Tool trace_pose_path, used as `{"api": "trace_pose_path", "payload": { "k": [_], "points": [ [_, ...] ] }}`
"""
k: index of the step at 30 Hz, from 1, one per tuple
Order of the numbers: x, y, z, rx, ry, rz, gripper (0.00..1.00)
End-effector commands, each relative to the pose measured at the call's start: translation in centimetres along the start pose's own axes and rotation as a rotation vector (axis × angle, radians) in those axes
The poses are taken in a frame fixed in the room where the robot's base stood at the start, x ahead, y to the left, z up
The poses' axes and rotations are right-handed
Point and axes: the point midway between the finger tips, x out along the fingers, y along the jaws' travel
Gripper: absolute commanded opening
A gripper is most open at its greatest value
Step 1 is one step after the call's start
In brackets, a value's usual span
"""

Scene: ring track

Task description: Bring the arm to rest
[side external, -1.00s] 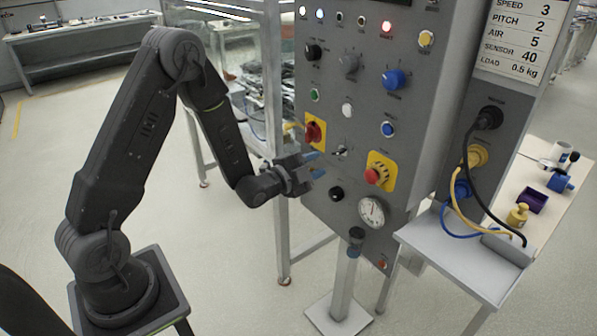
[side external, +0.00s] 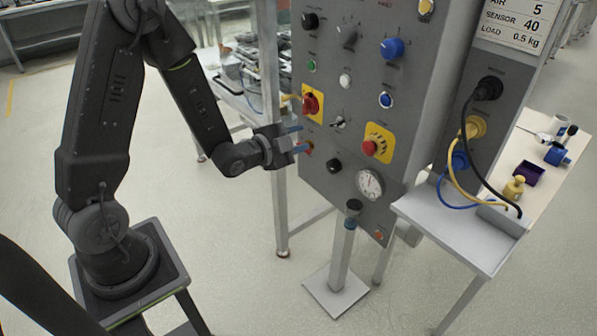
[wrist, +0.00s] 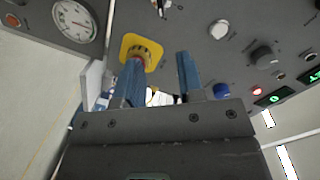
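My gripper (side external: 299,139) is in front of the grey control panel (side external: 335,95), left of the yellow-backed red button (side external: 370,147) and below the red switch on a yellow plate (side external: 310,103). Its two blue fingers are apart, with nothing held between them. In the wrist view my gripper (wrist: 160,72) also shows open, with a clear gap between the fingers. The left finger overlaps the yellow-backed red button there. The fingers appear clear of the panel face, but the exact distance is hard to tell.
A gauge (side external: 369,184) sits low on the panel, above a post with a black top (side external: 353,206). A side shelf with cables (side external: 470,235) and a table with small items (side external: 527,175) stand to the right.

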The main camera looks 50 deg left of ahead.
Motion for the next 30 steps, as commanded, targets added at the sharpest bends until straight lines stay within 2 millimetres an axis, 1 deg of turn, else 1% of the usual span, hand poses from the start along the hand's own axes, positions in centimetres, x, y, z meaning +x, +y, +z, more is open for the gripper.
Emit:
{"api": "trace_pose_path", "payload": {
  "k": [1, 5, 8, 11, 14, 17, 24, 27, 30],
  "points": [
    [-0.1, -0.9, -1.0, -0.028, -0.022, 0.023, 0.35],
    [-0.9, -2.2, -2.6, -0.137, -0.126, 0.109, 0.35],
    [-2.3, -3.1, -3.9, -0.231, -0.213, 0.167, 0.35],
    [-4.2, -3.9, -5.2, -0.331, -0.304, 0.219, 0.35],
    [-6.8, -4.4, -6.5, -0.436, -0.397, 0.266, 0.35],
    [-9.8, -4.8, -7.8, -0.543, -0.491, 0.311, 0.35],
    [-18.2, -4.7, -10.5, -0.779, -0.715, 0.414, 0.35],
    [-21.1, -4.4, -11.1, -0.843, -0.787, 0.448, 0.35],
    [-23.1, -4.2, -11.4, -0.882, -0.838, 0.47, 0.35]
  ]
}}
